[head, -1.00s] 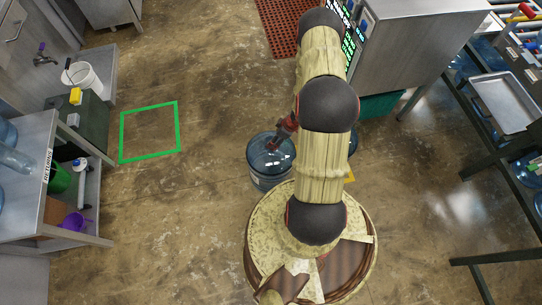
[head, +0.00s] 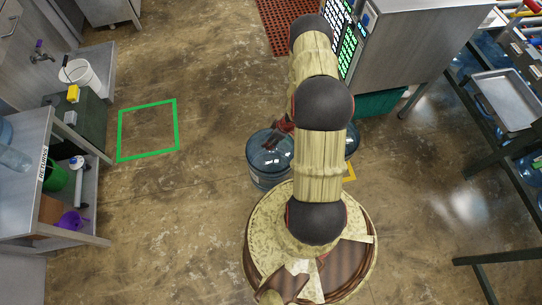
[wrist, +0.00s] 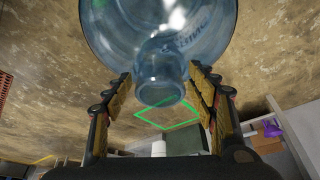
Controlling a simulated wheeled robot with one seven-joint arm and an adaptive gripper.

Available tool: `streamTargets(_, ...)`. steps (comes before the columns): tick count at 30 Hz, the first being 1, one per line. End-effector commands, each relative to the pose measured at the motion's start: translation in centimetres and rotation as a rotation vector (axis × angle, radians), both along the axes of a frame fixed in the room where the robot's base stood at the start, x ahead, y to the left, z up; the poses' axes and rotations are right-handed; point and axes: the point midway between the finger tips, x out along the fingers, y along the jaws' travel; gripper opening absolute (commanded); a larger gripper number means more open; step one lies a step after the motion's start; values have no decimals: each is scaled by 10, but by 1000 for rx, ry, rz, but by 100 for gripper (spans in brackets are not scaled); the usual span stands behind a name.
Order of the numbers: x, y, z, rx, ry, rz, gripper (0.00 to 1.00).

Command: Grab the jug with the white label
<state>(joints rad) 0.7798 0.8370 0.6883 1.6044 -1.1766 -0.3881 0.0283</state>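A clear blue jug (head: 268,162) stands upright on the floor just left of my arm in the head view. A second blue jug (head: 352,141) is mostly hidden behind my arm. In the wrist view, a jug's neck (wrist: 160,78) and round body (wrist: 160,25) fill the top middle, with faint lettering on the body. My gripper (wrist: 161,82) is open, its fingers on either side of the neck with small gaps showing.
A green floor square (head: 148,131) lies to the left on open floor. A metal returns table (head: 65,150) stands at the left. A steel cabinet (head: 410,45) stands behind, and a dark rack (head: 490,125) with a tray at the right.

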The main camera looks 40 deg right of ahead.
Motion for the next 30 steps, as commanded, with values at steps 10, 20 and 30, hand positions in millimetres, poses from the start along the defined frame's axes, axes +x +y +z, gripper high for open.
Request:
streamTargets(10,0,0,0,0,0,0,36)
streamTargets(20,0,0,0,0,0,0,17)
streamTargets(30,0,0,0,0,0,0,0)
